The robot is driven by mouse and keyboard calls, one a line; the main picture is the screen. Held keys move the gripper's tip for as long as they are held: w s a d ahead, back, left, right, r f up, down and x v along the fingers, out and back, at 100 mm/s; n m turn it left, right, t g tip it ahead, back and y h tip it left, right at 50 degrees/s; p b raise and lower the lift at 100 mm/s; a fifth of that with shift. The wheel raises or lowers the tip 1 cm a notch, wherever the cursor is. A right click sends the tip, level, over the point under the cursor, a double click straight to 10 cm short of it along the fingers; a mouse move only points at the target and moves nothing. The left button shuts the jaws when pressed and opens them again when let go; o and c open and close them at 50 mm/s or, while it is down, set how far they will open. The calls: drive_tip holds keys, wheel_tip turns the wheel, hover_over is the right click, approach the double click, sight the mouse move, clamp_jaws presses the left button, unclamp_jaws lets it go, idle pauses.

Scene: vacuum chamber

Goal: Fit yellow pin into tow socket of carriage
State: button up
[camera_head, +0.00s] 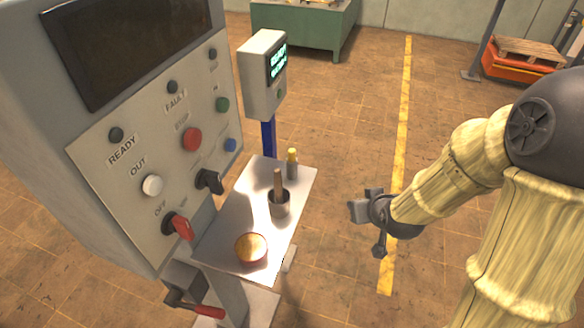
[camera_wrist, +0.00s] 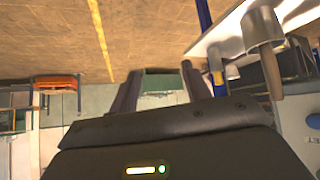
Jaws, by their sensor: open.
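The yellow pin (camera_head: 292,157) appears to be the yellow-topped grey piece standing upright at the far end of a small metal shelf (camera_head: 225,232). In the wrist view, which is upside down, a yellow-ended piece (camera_wrist: 217,77) shows right of the fingers. My gripper (camera_head: 360,204) is open and empty, to the right of the shelf and clear of it. In the wrist view its two fingers (camera_wrist: 160,84) are spread with nothing between them. I cannot make out the carriage or its tow socket in either view.
Open floor lies right, with a yellow line (camera_head: 402,110).

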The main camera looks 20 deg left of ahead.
drive_tip(key=w+a+f+n+t+y+b, duration=0.1)
drive_tip(key=a+t+y+b, duration=0.5)
drive_tip(key=a, duration=0.8)
drive_tip(key=shift+w+a+f+t+y, duration=0.3)
drive_tip(key=shift+w+f+t, duration=0.1)
drive_tip(key=shift+w, duration=0.35)
drive_tip(key=shift+w, duration=0.15)
